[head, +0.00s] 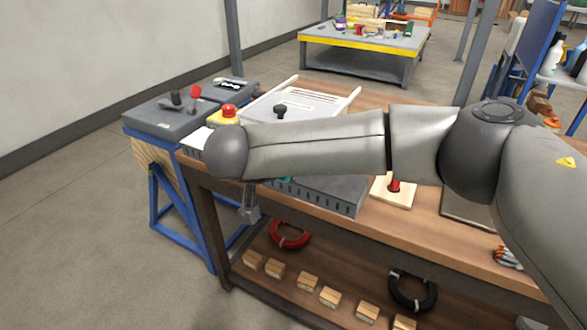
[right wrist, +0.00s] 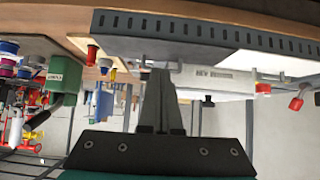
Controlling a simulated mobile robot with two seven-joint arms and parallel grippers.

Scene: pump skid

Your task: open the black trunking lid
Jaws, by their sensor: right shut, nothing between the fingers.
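The dark slotted trunking (head: 340,203) lies along the front edge of the wooden bench, its flat lid (head: 325,186) on top. My right forearm crosses above it and hides its left part. In the right wrist view the trunking's slotted wall (right wrist: 205,29) runs along the top of the picture. My right gripper (head: 249,214) points down in front of the bench's left end. My left gripper is not in view.
A red button on a yellow box (head: 229,113) and a black knob (head: 280,112) stand behind my forearm. A red plunger on a wooden plate (head: 395,190) is right of the trunking. A lower shelf holds a red coil (head: 290,235), a black coil (head: 412,291) and several wooden blocks.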

